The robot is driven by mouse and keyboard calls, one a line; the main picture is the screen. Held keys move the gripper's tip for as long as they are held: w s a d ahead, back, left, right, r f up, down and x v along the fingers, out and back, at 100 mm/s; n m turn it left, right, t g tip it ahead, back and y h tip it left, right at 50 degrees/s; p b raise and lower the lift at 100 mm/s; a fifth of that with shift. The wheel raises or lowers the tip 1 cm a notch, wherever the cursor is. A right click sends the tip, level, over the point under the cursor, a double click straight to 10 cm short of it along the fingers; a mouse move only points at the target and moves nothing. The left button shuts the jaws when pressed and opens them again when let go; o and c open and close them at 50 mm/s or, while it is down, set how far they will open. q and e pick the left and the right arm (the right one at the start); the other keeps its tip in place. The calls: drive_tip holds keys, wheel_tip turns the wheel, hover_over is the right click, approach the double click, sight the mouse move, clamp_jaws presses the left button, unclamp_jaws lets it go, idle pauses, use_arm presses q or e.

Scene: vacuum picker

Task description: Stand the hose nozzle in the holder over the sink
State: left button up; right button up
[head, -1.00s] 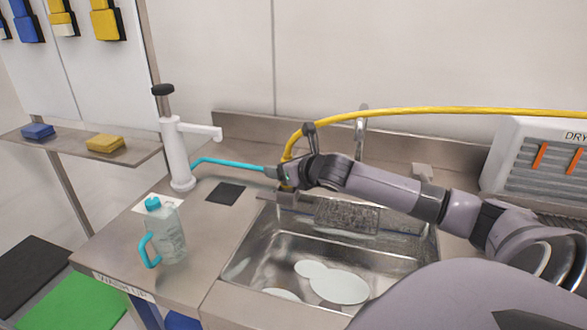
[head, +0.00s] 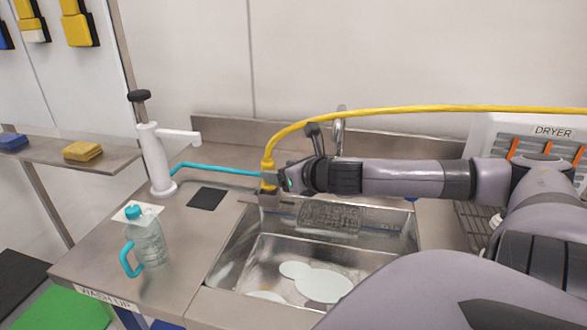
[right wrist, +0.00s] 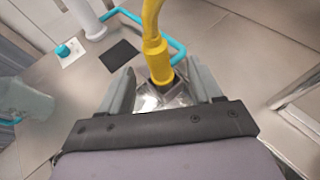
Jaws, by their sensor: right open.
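The yellow hose nozzle (head: 267,168) stands upright at the back left of the sink (head: 235,262). In the right wrist view the nozzle (right wrist: 156,58) has its lower end in the square mouth of the metal holder (right wrist: 174,97). The holder (head: 268,201) sits on the sink's back left rim. My right gripper (head: 277,182) is at the nozzle, just above the holder. In the right wrist view my right gripper (right wrist: 158,72) is open, with a finger on either side of the nozzle and gaps showing. My left gripper is out of view.
The yellow hose (head: 400,111) arches right along the wall. A white pump dispenser (head: 155,165) with a blue tube (head: 215,169) and a blue-handled jug (head: 147,240) stand left of the sink. A faucet (head: 338,130) is behind my arm; a dryer rack (head: 480,135) is at right.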

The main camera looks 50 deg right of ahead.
drive_tip(key=shift+p+v, duration=1.15)
drive_tip(key=shift+v, duration=0.95)
drive_tip(key=shift+a, duration=0.15)
